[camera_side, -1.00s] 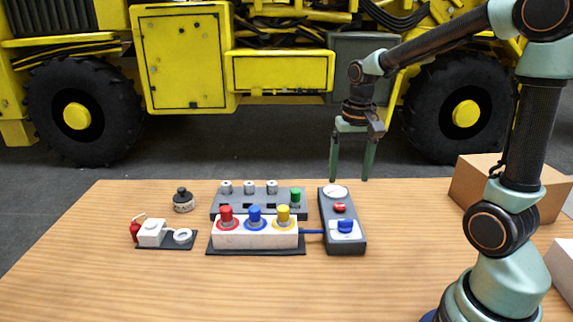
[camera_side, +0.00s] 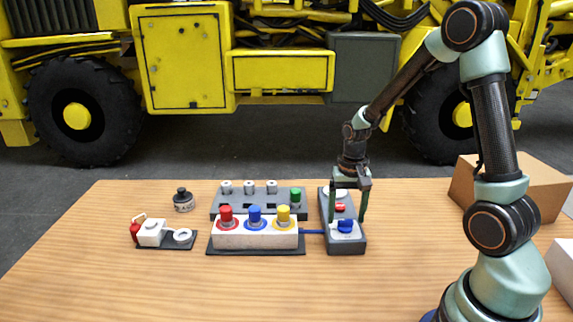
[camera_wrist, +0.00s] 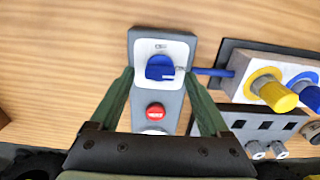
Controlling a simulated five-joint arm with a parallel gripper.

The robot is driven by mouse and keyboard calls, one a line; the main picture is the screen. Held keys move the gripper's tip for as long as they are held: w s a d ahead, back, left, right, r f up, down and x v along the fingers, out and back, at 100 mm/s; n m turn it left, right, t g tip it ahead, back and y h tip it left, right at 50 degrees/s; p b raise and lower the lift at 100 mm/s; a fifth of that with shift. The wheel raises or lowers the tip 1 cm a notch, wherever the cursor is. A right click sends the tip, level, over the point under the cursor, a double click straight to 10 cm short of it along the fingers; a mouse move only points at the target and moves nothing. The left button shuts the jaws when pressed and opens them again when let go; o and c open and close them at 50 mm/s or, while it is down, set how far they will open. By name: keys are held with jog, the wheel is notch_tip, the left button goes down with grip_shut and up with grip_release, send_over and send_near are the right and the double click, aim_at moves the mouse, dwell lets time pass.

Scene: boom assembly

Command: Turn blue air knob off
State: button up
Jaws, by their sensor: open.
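The blue air knob (camera_side: 345,226) sits on the white plate at the near end of a grey control box (camera_side: 346,247). It also shows in the wrist view (camera_wrist: 160,67), with a small label beside it. A red button (camera_wrist: 155,111) lies behind it on the same box. My gripper (camera_side: 346,221) is open, its two fingers straddling the box from above. In the wrist view my gripper (camera_wrist: 160,78) has one finger on each side of the box, with the knob between the fingertips and a gap on both sides.
A blue hose (camera_side: 312,231) joins the box to a white block (camera_side: 256,240) with red, blue and yellow knobs. A grey rack (camera_side: 258,210) stands behind it. Cardboard boxes (camera_side: 540,190) are at the right. The table's front is clear.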

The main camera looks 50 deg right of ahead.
jog(key=shift+f, duration=0.4)
jog(key=shift+c, duration=0.3)
grip_shut()
